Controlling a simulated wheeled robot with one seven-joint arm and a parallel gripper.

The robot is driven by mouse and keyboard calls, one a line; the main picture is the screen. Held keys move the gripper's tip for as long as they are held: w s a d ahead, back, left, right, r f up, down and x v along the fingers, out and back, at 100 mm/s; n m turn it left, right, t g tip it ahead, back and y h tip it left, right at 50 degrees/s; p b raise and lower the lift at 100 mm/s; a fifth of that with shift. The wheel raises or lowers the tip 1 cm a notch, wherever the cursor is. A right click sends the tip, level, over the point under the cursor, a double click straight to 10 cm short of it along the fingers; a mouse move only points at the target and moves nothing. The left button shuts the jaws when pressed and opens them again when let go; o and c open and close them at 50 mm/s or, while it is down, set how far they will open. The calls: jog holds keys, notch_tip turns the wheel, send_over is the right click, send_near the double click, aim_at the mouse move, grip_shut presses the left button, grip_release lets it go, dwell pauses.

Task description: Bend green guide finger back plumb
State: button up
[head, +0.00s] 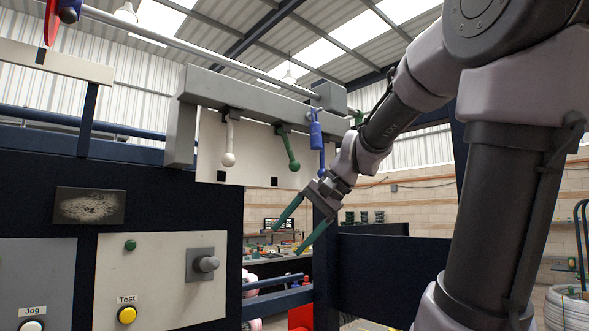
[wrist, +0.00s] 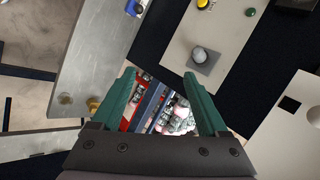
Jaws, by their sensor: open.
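The green guide finger (head: 289,148) hangs from a grey beam in the head view, between a white finger (head: 229,143) and a blue finger (head: 317,137). It slants, its rounded lower end lying to the right of its top, while the white finger hangs near upright. My gripper (head: 288,241) is below and to the right of it, apart from it, with its two dark green jaws spread and empty. In the wrist view my gripper (wrist: 159,75) is also open with nothing between the fingertips. The green finger does not show there.
The grey beam (head: 180,130) and a pale back plate (head: 258,160) surround the fingers. A control panel with a yellow Test button (head: 127,315), a green button (head: 131,245) and a grey knob (head: 206,264) is at lower left. A dark blue rail (head: 390,262) stands right of my gripper.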

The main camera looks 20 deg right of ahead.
jog(key=w+d+r+m+t+y, duration=0.25)
jog(key=w+d+r+y, duration=0.2)
jog(key=w+r, duration=0.35)
jog(key=m+t+y, duration=0.3)
jog(key=t, duration=0.1)
send_near(294, 167)
jog(key=shift+n+h, duration=0.25)
jog(key=x, duration=0.7)
jog(key=w+d+x, duration=0.1)
jog(key=x, duration=0.2)
jog(key=shift+w+a+r, duration=0.15)
jog(key=shift+w+r, duration=0.2)
jog(key=shift+r, duration=0.05)
grip_shut()
